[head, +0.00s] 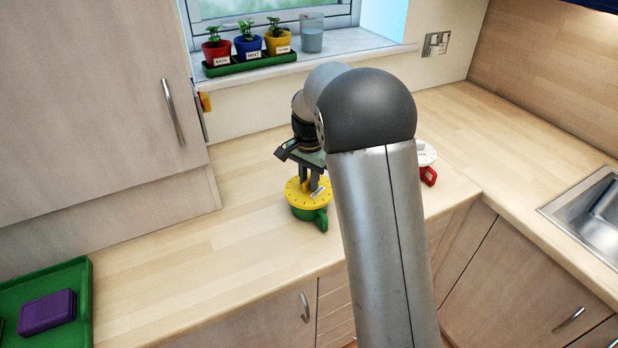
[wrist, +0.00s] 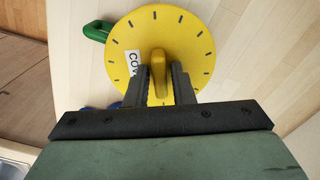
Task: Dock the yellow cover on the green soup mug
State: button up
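The round yellow cover (head: 298,190), with dark tick marks and a white label, lies over the green soup mug (head: 310,213) on the counter. In the wrist view the cover (wrist: 188,55) shows its raised grip between my fingers, and the mug's green handle (wrist: 96,31) sticks out at upper left.
A white-topped item with a red handle (head: 429,176) stands to the right, partly behind my arm. A green tray (head: 75,285) with a purple block (head: 47,311) is at lower left. Potted herbs (head: 247,48) stand on the sill. The counter left of the mug is clear.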

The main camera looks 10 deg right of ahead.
aim_at(309, 179)
notch_tip(309, 179, up, 11)
jog(key=p, duration=0.7)
dwell(0.7)
